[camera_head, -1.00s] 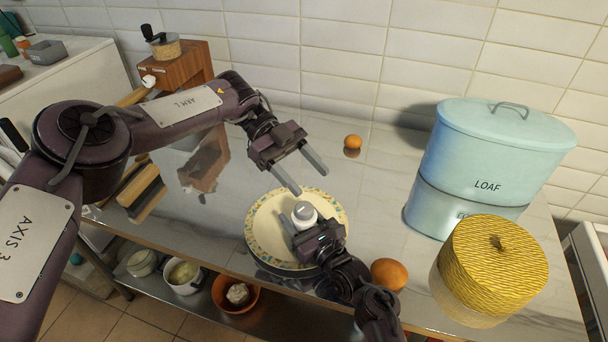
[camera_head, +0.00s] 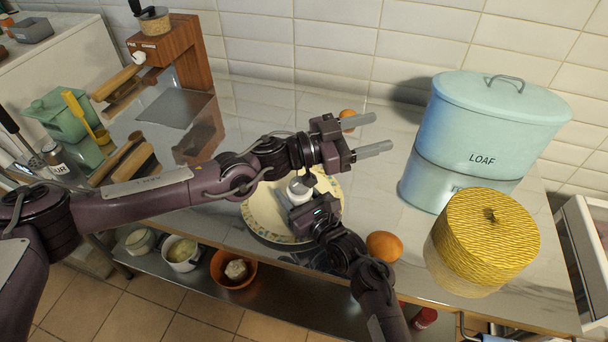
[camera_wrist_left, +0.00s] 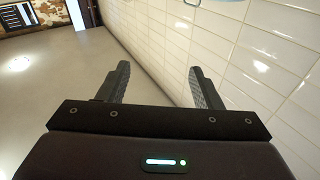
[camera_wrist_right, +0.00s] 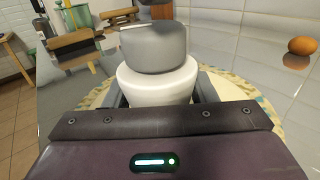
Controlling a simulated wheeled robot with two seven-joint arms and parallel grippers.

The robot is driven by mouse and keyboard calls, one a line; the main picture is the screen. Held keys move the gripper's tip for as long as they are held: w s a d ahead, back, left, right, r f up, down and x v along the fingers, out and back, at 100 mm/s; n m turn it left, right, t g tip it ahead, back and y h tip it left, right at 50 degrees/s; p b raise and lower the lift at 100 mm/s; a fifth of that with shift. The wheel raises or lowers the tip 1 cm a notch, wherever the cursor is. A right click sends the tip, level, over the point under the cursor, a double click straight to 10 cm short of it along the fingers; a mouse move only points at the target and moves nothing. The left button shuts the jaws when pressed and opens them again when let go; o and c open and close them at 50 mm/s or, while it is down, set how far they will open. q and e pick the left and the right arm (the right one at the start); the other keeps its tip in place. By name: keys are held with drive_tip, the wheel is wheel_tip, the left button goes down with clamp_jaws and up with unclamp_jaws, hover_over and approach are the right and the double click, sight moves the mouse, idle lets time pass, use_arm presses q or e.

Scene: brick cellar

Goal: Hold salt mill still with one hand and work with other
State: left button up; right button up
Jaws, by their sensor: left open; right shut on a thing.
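The salt mill, white with a grey top (camera_head: 300,188), stands upright over the patterned plate (camera_head: 262,222). It also shows large in the right wrist view (camera_wrist_right: 155,75). My right gripper (camera_head: 306,208) is shut around its white lower body; its fingers are mostly hidden in the head view. My left gripper (camera_head: 368,134) is open and empty, above and to the right of the mill, with its fingers pointing right.
A blue LOAF bin (camera_head: 480,125) and a yellow woven basket (camera_head: 485,240) stand at the right. A wooden grinder (camera_head: 180,55) stands at the back left.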

use_arm(q)
drive_tip(key=s+d+r+n+h, duration=0.1)
drive_tip(key=s+d+r, duration=0.1)
drive_tip(key=d, duration=0.1)
drive_tip(key=n+t+y, duration=0.6)
drive_tip(key=n+t, duration=0.1)
drive_tip(key=t, duration=0.4)
hover_over(300, 185)
drive_tip(key=d, duration=0.2)
wheel_tip(300, 185, down, 6)
drive_tip(key=s+a+f+n+y, duration=0.2)
drive_tip(key=s+a+f+y, duration=0.2)
drive_tip(key=s+a+f, duration=0.4)
drive_tip(key=x, duration=0.8)
drive_tip(key=f+x, duration=0.1)
drive_tip(key=x, duration=0.3)
drive_tip(key=shift+w+d+f, duration=0.1)
drive_tip(key=shift+w+d, duration=0.1)
drive_tip(key=shift+d, duration=0.1)
